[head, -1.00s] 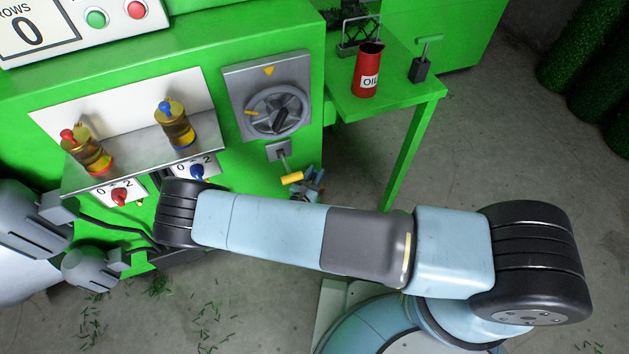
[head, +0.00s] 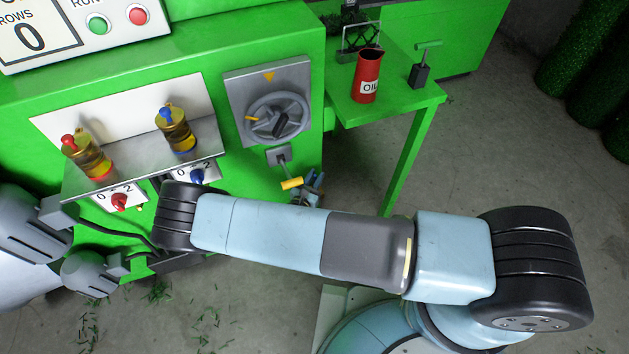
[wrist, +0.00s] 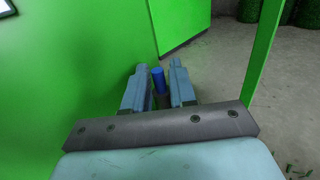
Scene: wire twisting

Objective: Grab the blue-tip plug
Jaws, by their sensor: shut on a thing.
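The blue-tip plug (wrist: 158,79) stands upright between the fingers of my gripper (wrist: 156,90) in the wrist view, with its blue end up and a darker body below. My gripper is shut on it. The lower part of the plug is hidden behind the gripper body. In the head view, my gripper (head: 314,186) shows only in part, beside the green machine's right side, just right of a yellow-handled lever (head: 291,183). My arm covers the rest, and the plug cannot be made out there.
The green machine (head: 240,55) carries a handwheel (head: 277,118), a red-capped oiler (head: 88,157) and a blue-capped oiler (head: 177,131). A green side table (head: 400,105) holds a red oil can (head: 367,76). Concrete floor right of the table is clear.

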